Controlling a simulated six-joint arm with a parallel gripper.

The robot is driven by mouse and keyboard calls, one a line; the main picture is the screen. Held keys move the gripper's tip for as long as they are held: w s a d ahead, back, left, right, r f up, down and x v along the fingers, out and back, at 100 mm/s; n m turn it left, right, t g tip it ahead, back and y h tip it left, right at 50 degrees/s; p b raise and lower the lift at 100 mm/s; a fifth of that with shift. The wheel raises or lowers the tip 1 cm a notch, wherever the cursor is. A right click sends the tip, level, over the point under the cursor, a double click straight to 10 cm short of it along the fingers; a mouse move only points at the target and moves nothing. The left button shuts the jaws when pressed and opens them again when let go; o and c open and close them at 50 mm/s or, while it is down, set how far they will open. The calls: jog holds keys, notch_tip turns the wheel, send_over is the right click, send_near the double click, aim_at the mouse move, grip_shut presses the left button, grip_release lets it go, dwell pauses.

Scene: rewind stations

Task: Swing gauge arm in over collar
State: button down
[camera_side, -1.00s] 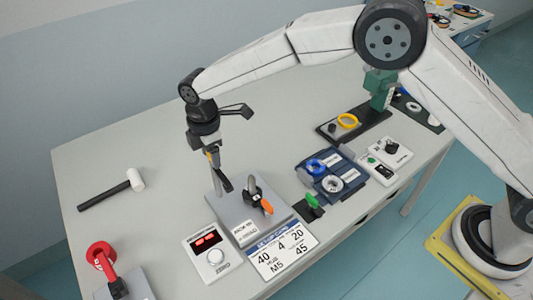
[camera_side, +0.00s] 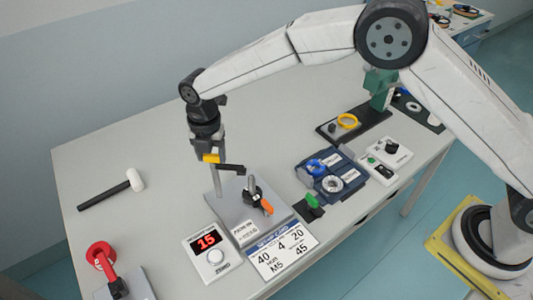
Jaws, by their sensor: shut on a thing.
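My gripper (camera_side: 209,157) is shut on the yellow part of the gauge arm (camera_side: 231,168), at the top of a silver post (camera_side: 217,184) on a grey base plate. The dark bar of the gauge arm points right, toward the short upright pin of the fixture. The collar cannot be made out clearly; a dark clamp-like part with an orange handle (camera_side: 267,207) surrounds the foot of the pin. I cannot tell whether the bar's tip lies directly over the pin. A readout box (camera_side: 207,245) in front shows a red 15.
A setup card (camera_side: 283,253) lies in front of the base plate. A blue tray (camera_side: 332,176) with rings stands to the right, with a green-handled part (camera_side: 312,201) beside it. A mallet (camera_side: 112,190) and a red-topped device (camera_side: 101,254) are at left. The back left table is clear.

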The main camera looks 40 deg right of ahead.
jog(key=shift+r+n, duration=0.1)
jog(key=shift+n, duration=0.3)
jog(key=shift+c, duration=0.2)
grip_release()
jog(key=shift+r, duration=3.9)
